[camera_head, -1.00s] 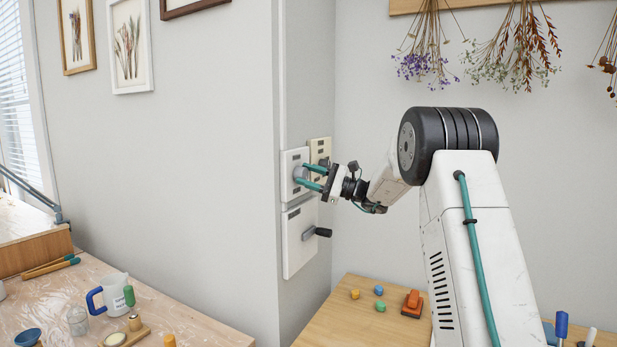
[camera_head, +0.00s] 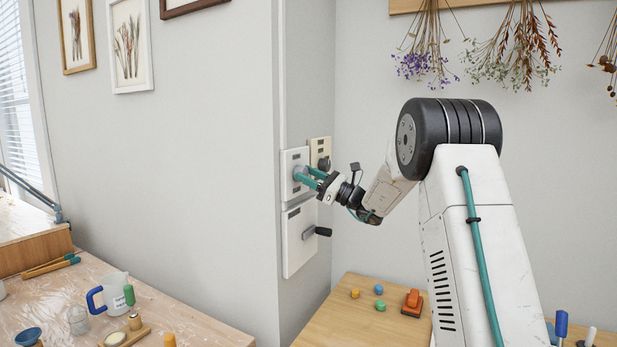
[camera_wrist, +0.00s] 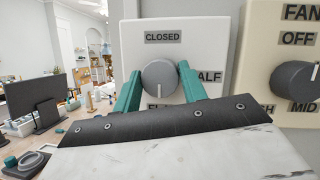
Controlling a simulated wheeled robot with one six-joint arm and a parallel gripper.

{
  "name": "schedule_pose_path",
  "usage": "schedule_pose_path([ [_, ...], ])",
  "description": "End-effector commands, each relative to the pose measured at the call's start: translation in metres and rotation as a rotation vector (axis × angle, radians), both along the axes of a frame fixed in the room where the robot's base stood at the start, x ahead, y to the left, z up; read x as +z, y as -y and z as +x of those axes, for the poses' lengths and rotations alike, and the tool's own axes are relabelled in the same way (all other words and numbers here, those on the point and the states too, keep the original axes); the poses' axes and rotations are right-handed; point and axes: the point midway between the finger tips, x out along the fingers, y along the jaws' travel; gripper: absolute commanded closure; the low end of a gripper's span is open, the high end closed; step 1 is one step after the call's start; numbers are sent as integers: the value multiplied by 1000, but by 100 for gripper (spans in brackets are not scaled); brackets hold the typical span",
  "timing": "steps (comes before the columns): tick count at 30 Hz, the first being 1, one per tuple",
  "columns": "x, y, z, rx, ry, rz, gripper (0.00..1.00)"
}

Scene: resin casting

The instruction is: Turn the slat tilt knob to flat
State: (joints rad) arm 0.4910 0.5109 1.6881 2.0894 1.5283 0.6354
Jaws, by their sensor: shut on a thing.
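The slat tilt knob (camera_wrist: 159,77) is a round grey knob on a white wall plate (camera_wrist: 215,45). In the wrist view CLOSED is printed above it, HALF is partly covered at right, and a label below is mostly hidden. In the head view my gripper (camera_head: 305,175) reaches the plate on the wall pillar, and the knob is partly covered.
A cream fan plate with a dark knob (camera_wrist: 292,82) sits close on the right. Below the white plate, a second plate has a black-handled lever (camera_head: 318,232). A wooden table (camera_head: 335,320) with small coloured pieces stands below; a cluttered workbench (camera_head: 200,325) is at left.

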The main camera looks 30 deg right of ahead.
Motion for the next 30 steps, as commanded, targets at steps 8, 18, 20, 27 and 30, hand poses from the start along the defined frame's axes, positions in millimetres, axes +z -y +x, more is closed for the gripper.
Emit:
schedule_pose_path([
  [8,-3,-1,0,3,-7,1,81],
  [18,-1,0,0,1,-3,0,36],
  [20,-1,0,-1,1,-3,0,36],
  [27,-12,18,-20,-2,-4,0,36],
  [30,-19,29,-33,-2,-4,0,36],
])
